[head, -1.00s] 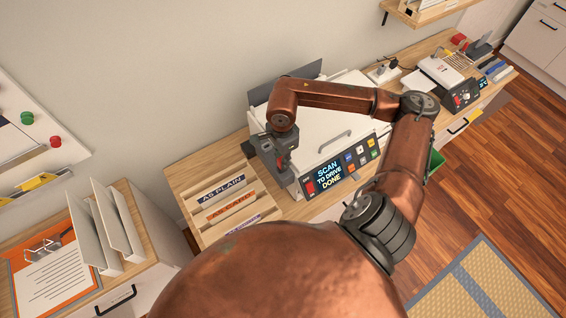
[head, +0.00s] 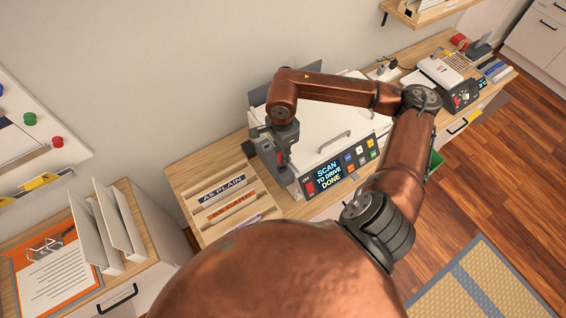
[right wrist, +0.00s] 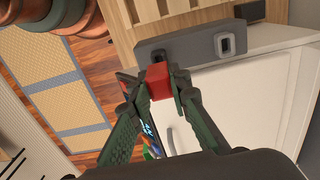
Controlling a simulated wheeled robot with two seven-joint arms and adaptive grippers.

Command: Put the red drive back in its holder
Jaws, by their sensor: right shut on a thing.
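My right gripper (head: 284,162) is over the left end of the white scanner (head: 330,122) in the head view. In the right wrist view its dark green fingers (right wrist: 160,80) are shut on the red drive (right wrist: 158,82), a small red block between the fingertips. Just beyond the drive is a grey bar (right wrist: 190,45) with one dark, pale-rimmed slot to the right of the drive; it looks like the holder. The drive's far end overlaps the bar's edge in the picture; I cannot tell whether they touch. My left gripper is not in view.
The scanner's panel (head: 326,177) reads "SCAN TO DRIVE DONE". Left of it is a wooden paper rack (head: 205,190) with labelled slots. A white lid (right wrist: 240,100) lies below the bar in the wrist view. Other devices stand on the right part of the counter.

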